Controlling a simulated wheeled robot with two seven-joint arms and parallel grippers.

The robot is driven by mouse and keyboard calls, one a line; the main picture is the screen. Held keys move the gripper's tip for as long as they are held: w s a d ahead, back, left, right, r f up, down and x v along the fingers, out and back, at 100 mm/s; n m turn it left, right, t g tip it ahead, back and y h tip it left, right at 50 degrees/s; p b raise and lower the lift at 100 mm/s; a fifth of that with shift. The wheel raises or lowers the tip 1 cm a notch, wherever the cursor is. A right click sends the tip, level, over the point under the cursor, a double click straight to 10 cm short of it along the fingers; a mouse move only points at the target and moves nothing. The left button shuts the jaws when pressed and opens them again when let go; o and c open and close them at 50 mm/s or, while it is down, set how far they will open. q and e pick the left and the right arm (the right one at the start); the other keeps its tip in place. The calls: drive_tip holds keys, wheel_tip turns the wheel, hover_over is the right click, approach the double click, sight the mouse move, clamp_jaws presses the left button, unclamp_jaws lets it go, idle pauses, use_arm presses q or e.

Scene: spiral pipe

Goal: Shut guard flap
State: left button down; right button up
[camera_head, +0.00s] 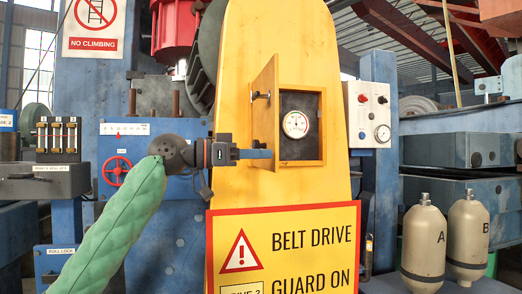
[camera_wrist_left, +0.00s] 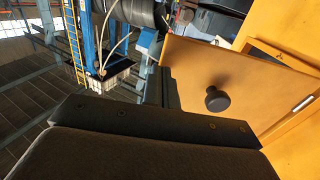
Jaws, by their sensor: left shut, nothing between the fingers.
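The guard flap (camera_head: 265,118) is a yellow panel on the tall yellow belt guard (camera_head: 240,60). It stands open, swung outward at the left side of a square opening (camera_head: 300,100) with a round gauge inside. Its black knob (camera_head: 261,95) faces left. The flap (camera_wrist_left: 185,65) and knob (camera_wrist_left: 217,99) also fill the right of the left wrist view. My left gripper (camera_head: 262,154) is shut and empty, level with the flap's lower part, below the knob. I cannot tell if it touches the flap. My right gripper is not in view.
A warning sign (camera_head: 285,250) covers the guard's lower front. A grey control box (camera_head: 369,114) stands right of the opening. Two beige bottles (camera_head: 424,245) stand at the lower right. A red valve wheel (camera_head: 116,171) is left of my arm.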

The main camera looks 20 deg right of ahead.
use_arm(q)
drive_tip(key=shift+d, duration=0.25)
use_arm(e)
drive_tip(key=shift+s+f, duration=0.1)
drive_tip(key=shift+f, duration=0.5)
use_arm(q)
drive_tip(key=shift+d, duration=0.1)
